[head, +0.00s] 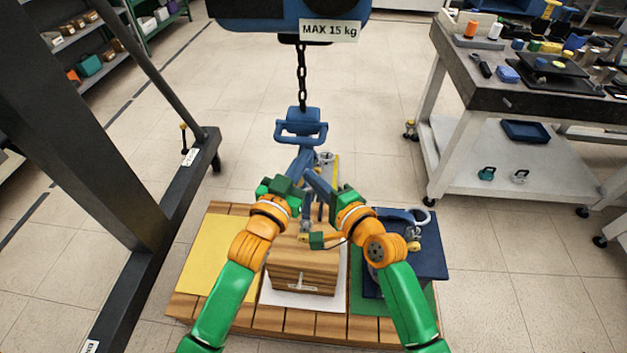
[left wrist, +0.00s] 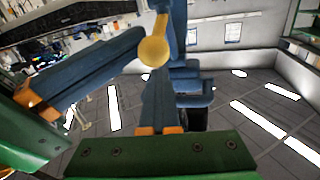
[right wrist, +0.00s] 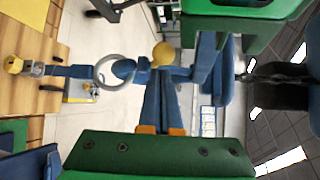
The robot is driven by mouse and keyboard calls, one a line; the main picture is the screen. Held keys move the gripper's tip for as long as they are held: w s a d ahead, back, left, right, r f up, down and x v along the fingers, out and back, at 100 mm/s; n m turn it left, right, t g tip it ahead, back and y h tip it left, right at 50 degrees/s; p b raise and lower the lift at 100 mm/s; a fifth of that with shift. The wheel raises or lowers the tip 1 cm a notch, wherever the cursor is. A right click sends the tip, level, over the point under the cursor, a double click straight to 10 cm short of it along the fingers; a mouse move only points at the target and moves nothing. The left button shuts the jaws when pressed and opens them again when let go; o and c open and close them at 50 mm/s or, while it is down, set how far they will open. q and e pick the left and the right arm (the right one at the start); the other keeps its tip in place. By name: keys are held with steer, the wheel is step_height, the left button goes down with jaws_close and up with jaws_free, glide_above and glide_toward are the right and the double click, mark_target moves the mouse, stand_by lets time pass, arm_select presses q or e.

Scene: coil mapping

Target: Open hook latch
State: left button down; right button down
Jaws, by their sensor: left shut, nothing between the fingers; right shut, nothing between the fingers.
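A round yellow knob shows close up in the left wrist view (left wrist: 153,52) and in the right wrist view (right wrist: 163,56). My left gripper (head: 304,158) is shut and empty, its blue fingers just below the hook body. My right gripper (head: 310,174) is shut and empty, slightly lower, beside the hook's lower part. A grey ring (right wrist: 114,70) shows left of the knob in the right wrist view. The fingers hide much of the lower hook and latch, so contact is unclear.
A wooden box (head: 303,274) stands on the pallet's white area. A dark blue box (head: 430,262) stands on the green area; the yellow area (head: 215,255) is empty. A dark frame post (head: 90,120) rises at left. A tool cart (head: 500,100) stands at right.

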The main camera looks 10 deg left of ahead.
steer(key=shift+s+a, duration=0.1)
steer(key=shift+s, duration=0.1)
arm_select(q)
steer(key=shift+w, duration=0.1)
steer(key=shift+d, duration=0.1)
steer(key=c, duration=0.6)
jaws_free()
arm_select(e)
steer(key=shift+s+a+r, duration=0.15)
steer(key=shift+s+r, duration=0.2)
steer(key=shift+s, duration=0.05)
